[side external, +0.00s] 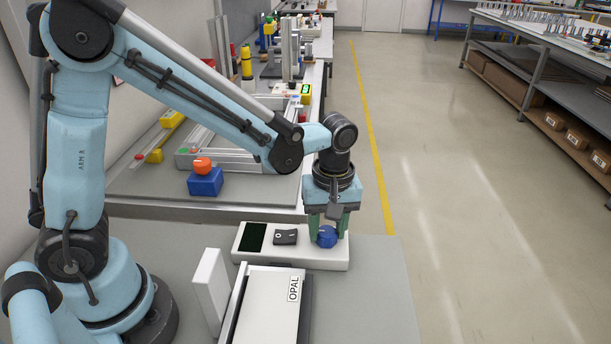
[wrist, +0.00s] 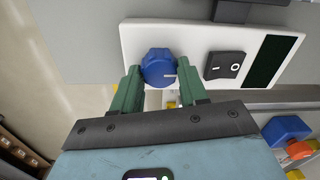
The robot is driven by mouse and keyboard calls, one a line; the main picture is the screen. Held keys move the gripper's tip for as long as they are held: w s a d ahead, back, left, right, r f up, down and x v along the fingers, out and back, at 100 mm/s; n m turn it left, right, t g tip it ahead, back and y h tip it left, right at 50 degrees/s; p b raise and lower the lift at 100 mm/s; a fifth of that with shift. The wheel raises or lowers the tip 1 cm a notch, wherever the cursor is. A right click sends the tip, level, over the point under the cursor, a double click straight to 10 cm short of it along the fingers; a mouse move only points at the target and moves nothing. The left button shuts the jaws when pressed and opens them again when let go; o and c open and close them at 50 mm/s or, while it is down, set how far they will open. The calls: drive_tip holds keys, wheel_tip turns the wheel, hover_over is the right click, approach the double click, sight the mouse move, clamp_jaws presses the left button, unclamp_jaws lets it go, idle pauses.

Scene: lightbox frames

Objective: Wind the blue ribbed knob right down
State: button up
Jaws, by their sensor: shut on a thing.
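The blue ribbed knob (side external: 326,237) sits at the right end of a white control panel (side external: 318,257). In the wrist view the knob (wrist: 158,67) shows from above with a pale pointer line at its lower right side. My gripper (side external: 328,228) comes down from above with its green fingers on either side of the knob. In the wrist view my gripper (wrist: 158,80) is shut on the knob, one finger at each side. The panel also bears a black rocker switch (side external: 286,237) and a dark display (side external: 253,238).
A white lightbox marked OPAL (side external: 262,315) lies in front of the panel, with an upright white plate (side external: 210,288) at its left. A blue box with an orange-red knob (side external: 205,182) stands behind on another bench. The grey table is clear at the right.

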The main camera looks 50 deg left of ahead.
sight(326, 229)
drive_tip(key=o, duration=1.1)
drive_tip(key=shift+c, duration=0.2)
wheel_tip(326, 229, up, 12)
drive_tip(key=shift+w, duration=0.2)
drive_tip(key=s+a+f+m+t, duration=0.2)
drive_tip(key=s+a+m+t, duration=0.5)
drive_tip(key=m, duration=0.4)
drive_tip(key=shift+s+a+t, duration=0.2)
drive_tip(key=shift+a+t, duration=0.1)
drive_tip(key=shift+a, duration=0.35)
